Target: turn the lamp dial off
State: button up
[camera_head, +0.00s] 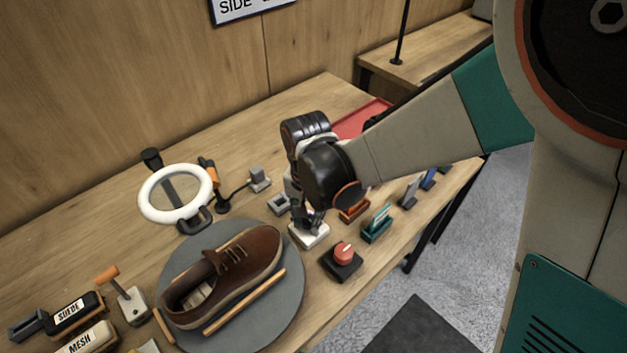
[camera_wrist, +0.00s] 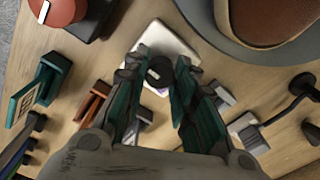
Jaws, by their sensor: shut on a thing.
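A black dial (camera_wrist: 159,71) with a pale mark sits on a white base (camera_wrist: 168,40) in the wrist view. The white base (camera_head: 309,237) also shows in the head view, at the table's front, right of the grey turntable. My gripper (camera_wrist: 157,66) points down over the base, with its fingertips on both sides of the black dial, shut on it. In the head view my gripper (camera_head: 308,220) hides most of the dial. A white ring lamp (camera_head: 146,203) stands at the left back.
A red knob on a black box (camera_head: 342,254) is close to the right of the white base. A brown shoe (camera_head: 235,265) rests on the grey turntable (camera_head: 287,312). Teal and orange brush holders (camera_head: 377,224) stand right of my gripper. A red tray (camera_head: 362,119) lies behind.

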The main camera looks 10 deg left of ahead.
jog(key=o, duration=1.1)
